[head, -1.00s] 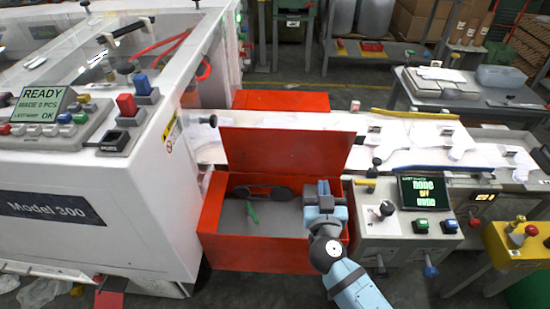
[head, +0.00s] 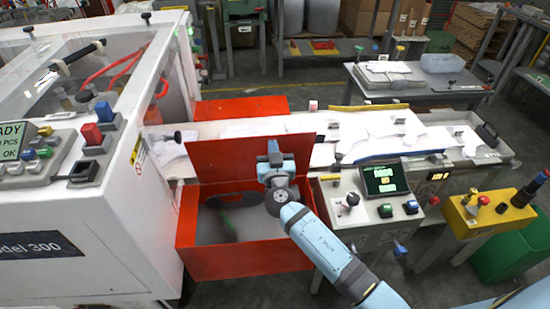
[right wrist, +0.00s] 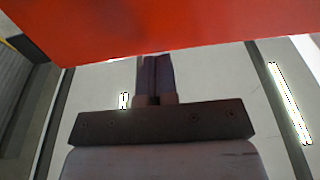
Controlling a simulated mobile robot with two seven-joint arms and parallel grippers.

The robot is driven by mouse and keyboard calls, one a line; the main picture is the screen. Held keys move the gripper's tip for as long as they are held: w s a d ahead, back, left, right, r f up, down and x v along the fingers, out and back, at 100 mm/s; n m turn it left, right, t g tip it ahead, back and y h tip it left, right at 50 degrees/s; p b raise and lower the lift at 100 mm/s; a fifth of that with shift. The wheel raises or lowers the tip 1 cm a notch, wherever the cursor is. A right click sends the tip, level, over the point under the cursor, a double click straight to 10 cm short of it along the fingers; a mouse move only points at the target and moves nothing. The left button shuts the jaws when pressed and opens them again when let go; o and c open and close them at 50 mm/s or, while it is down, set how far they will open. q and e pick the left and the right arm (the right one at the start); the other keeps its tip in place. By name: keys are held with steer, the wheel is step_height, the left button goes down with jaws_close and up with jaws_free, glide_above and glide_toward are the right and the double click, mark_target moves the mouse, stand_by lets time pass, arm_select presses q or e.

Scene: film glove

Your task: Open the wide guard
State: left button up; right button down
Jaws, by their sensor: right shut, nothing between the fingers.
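A long red panel (head: 235,155) stands raised at the back of an open red box (head: 235,262) beside the white machine. A clear cover with a black bar handle (head: 78,56) lies over the top of the white machine (head: 90,225) at the left. I cannot tell from the picture which one is called the wide guard. My right gripper (head: 273,148) is shut and empty in front of the red panel's right half. In the right wrist view its closed fingers (right wrist: 154,78) point at a red surface (right wrist: 150,25); contact cannot be told. My left gripper is not in view.
A control box with a small screen (head: 380,180) stands right of the red box. Behind runs a white-topped conveyor (head: 350,125) with papery sheets. A yellow button box (head: 490,215) is further right. A dark flat object (head: 238,199) lies in the red box.

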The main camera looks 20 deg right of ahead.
steer(key=shift+x, duration=0.9)
steer(key=shift+w+d+r+p, duration=0.1)
steer(key=shift+w+r+p, duration=0.1)
steer(key=shift+p, duration=0.25)
steer(key=w+d+g+y+p, duration=0.1)
steer(key=w+g+p, duration=0.2)
steer(key=w+p, duration=0.2)
steer(key=shift+w+d+r+p, duration=0.3)
steer(key=shift+w+d+r, duration=0.1)
steer(key=shift+w, duration=0.35)
steer(key=shift+f, duration=0.1)
